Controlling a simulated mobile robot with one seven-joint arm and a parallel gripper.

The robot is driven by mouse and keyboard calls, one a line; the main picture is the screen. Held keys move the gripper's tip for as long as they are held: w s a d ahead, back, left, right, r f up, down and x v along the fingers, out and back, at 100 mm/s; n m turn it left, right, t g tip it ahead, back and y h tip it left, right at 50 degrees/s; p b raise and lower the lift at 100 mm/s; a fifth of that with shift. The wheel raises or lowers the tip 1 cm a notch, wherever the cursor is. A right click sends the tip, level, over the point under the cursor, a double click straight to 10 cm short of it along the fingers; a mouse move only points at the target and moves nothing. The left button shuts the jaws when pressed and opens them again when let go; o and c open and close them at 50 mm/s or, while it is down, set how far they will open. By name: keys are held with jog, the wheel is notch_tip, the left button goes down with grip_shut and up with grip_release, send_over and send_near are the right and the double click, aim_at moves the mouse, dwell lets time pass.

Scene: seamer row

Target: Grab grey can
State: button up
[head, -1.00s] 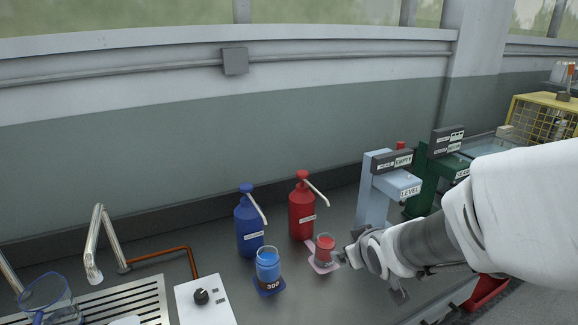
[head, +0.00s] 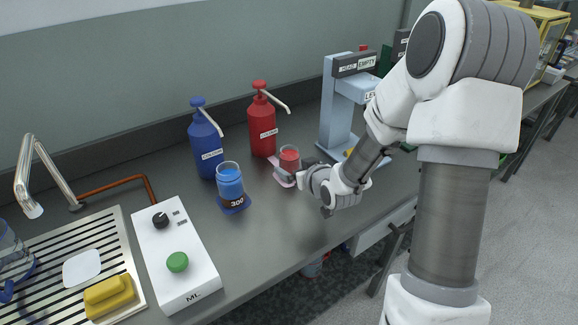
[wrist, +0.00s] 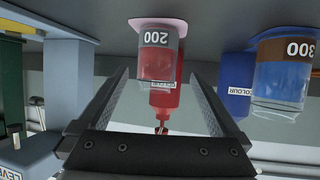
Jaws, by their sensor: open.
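The closest match for the grey can is a clear can of red liquid (head: 289,158) with a grey band marked 200, also in the wrist view (wrist: 157,62). It stands on a pink coaster (head: 283,178). My gripper (head: 303,172) is low at its right side in the head view. In the wrist view, which is upside down, my open gripper (wrist: 160,85) has one finger on each side of the can, with gaps showing. How deep the can sits between the fingers is hard to tell.
A blue-filled can (head: 230,182) marked 300 stands to the left. A blue pump bottle (head: 206,148) and a red pump bottle (head: 262,128) stand behind. A light-blue machine (head: 336,105) is at the right. A white control box (head: 175,255) and a yellow sponge (head: 109,296) are at left.

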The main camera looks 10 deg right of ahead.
jog(key=b+x, duration=0.1)
jog(key=x, duration=0.8)
jog(key=shift+w+d+r, duration=0.1)
jog(key=shift+w, duration=0.2)
jog(key=shift+c, duration=0.3)
jog(key=c, duration=1.5)
jog(key=shift+r, duration=0.1)
